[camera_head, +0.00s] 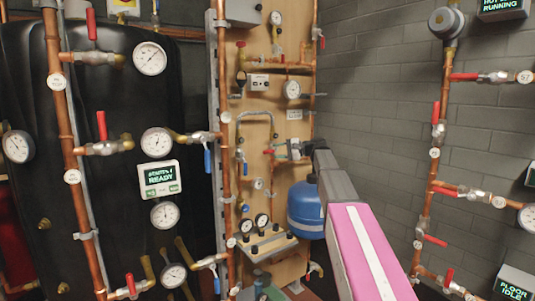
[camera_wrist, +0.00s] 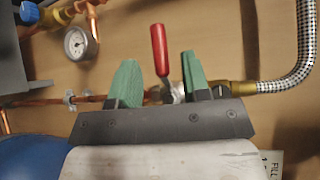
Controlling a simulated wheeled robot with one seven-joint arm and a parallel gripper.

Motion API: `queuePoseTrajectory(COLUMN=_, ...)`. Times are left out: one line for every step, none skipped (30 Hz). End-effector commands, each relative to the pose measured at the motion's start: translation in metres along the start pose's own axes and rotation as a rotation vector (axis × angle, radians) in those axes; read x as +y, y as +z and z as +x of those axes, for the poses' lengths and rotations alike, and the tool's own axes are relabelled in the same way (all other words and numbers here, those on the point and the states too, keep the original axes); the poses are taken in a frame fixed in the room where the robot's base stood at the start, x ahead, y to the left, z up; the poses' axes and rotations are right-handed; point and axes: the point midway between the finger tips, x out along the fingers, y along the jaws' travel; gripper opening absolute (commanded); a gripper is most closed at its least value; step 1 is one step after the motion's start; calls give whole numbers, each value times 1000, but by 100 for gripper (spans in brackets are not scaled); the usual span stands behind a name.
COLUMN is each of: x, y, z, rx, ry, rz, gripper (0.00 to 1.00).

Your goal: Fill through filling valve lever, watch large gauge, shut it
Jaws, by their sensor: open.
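A red valve lever (camera_wrist: 159,50) stands up from a valve (camera_wrist: 175,92) on a copper pipe in the wrist view. A FILL label (camera_wrist: 272,165) is partly visible at the lower right. My gripper (camera_wrist: 157,82) is open, its green fingers on either side of the lever. I cannot tell whether either finger touches it. In the head view my gripper (camera_head: 284,150) is at the wooden board, small and partly hidden by my arm. A round white gauge (camera_head: 292,89) is on the board above it. Its reading is too small to make out, and I cannot tell which gauge is the large one.
A braided hose (camera_wrist: 304,45) curves up at the right of the valve. A small gauge (camera_wrist: 80,42) and a blue-handled valve (camera_wrist: 30,12) are at the upper left. A blue tank (camera_head: 305,210) stands below my arm. Copper pipes with red levers (camera_head: 435,133) line the right wall.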

Motion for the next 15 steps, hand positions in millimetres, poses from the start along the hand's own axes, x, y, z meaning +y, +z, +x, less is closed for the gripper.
queuePoseTrajectory(x=0, y=0, z=11, rx=-2, ry=0, rz=0, gripper=43)
queuePoseTrajectory(x=0, y=0, z=15, rx=-1, ry=0, rz=0, gripper=43)
queuePoseTrajectory(x=0, y=0, z=21, rx=-1, ry=0, rz=0, gripper=43)
queuePoseTrajectory(x=0, y=0, z=25, rx=-1, ry=0, rz=0, gripper=43)
queuePoseTrajectory(x=0, y=0, z=29, rx=-1, ry=0, rz=0, gripper=43)
queuePoseTrajectory(x=0, y=0, z=34, rx=-1, ry=0, rz=0, gripper=43)
queuePoseTrajectory(x=0, y=0, z=37, rx=-1, ry=0, rz=0, gripper=43)
queuePoseTrajectory(x=0, y=0, z=40, rx=0, ry=0, rz=0, gripper=43)
queuePoseTrajectory(x=0, y=0, z=42, rx=0, ry=0, rz=0, gripper=43)
queuePoseTrajectory(x=0, y=0, z=44, rx=0, ry=0, rz=0, gripper=43)
queuePoseTrajectory(x=0, y=0, z=46, rx=0, ry=0, rz=0, gripper=43)
queuePoseTrajectory(x=0, y=0, z=47, rx=0, ry=0, rz=0, gripper=43)
queuePoseTrajectory(x=0, y=0, z=48, rx=0, ry=0, rz=0, gripper=43)
queuePoseTrajectory(x=0, y=0, z=49, rx=0, ry=0, rz=0, gripper=43)
queuePoseTrajectory(x=0, y=0, z=49, rx=1, ry=0, rz=0, gripper=43)
